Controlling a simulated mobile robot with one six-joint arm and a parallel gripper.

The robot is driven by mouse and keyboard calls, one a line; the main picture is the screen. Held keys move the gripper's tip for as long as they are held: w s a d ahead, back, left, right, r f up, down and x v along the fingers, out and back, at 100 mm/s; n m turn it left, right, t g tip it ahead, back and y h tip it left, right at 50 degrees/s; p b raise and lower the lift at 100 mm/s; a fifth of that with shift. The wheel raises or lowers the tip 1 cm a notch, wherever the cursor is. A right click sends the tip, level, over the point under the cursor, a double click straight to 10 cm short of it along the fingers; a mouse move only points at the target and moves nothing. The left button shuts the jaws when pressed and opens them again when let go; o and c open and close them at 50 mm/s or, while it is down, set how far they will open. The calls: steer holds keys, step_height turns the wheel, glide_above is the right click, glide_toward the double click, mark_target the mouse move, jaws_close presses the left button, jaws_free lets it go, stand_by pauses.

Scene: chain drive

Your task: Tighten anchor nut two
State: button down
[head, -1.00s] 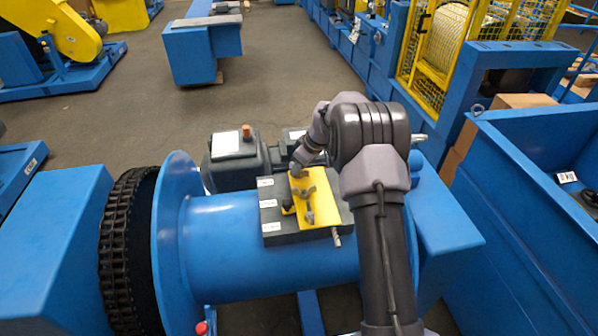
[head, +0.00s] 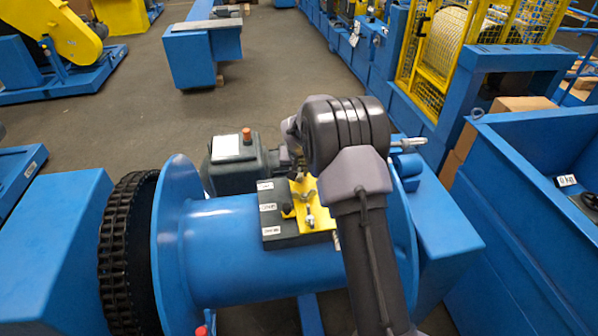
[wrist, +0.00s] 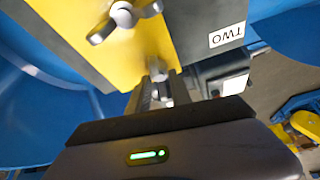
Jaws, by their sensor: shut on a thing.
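A yellow plate (head: 318,208) lies on a dark block (head: 287,238) on top of the blue drum. White labels run along the block's left edge. Wing nuts stand on the plate, one near its middle (head: 309,197). In the wrist view my gripper (wrist: 156,84) is shut on a small grey nut (wrist: 159,77) at the end of the plate. The nut is mostly hidden between the jaws. The label TWO (wrist: 227,35) is upside down on the block beside it. Another wing nut (wrist: 122,15) shows farther up the plate.
A grey motor (head: 236,165) stands just behind the block. The blue drum (head: 250,265) has a flange and a black chain (head: 118,250) on its left. A blue bin (head: 520,195) is close on the right. Open floor lies behind the motor.

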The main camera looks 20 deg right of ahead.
steer(key=m+b, duration=0.1)
steer(key=m+h+b, duration=0.1)
steer(key=m, duration=0.1)
steer(key=m+g+b, duration=0.1)
steer(key=shift+f+m+b, duration=0.25)
steer(key=shift+m+b, duration=0.05)
steer(key=m, duration=0.2)
steer(key=m+g+h, duration=0.1)
steer(key=shift+r+m, duration=0.2)
steer(key=shift+m, duration=0.2)
steer(key=m+p, duration=0.1)
steer(key=m, duration=0.1)
steer(key=m+g+p, duration=0.1)
steer(key=m, duration=0.1)
steer(key=shift+r+g+h, duration=0.15)
steer(key=shift+g+h, duration=0.15)
steer(key=shift+m+g+p, duration=0.6)
steer(key=shift+m+p, duration=0.75)
steer(key=shift+m, duration=0.35)
steer(key=c, duration=1.5)
jaws_free()
steer(key=shift+a, duration=0.1)
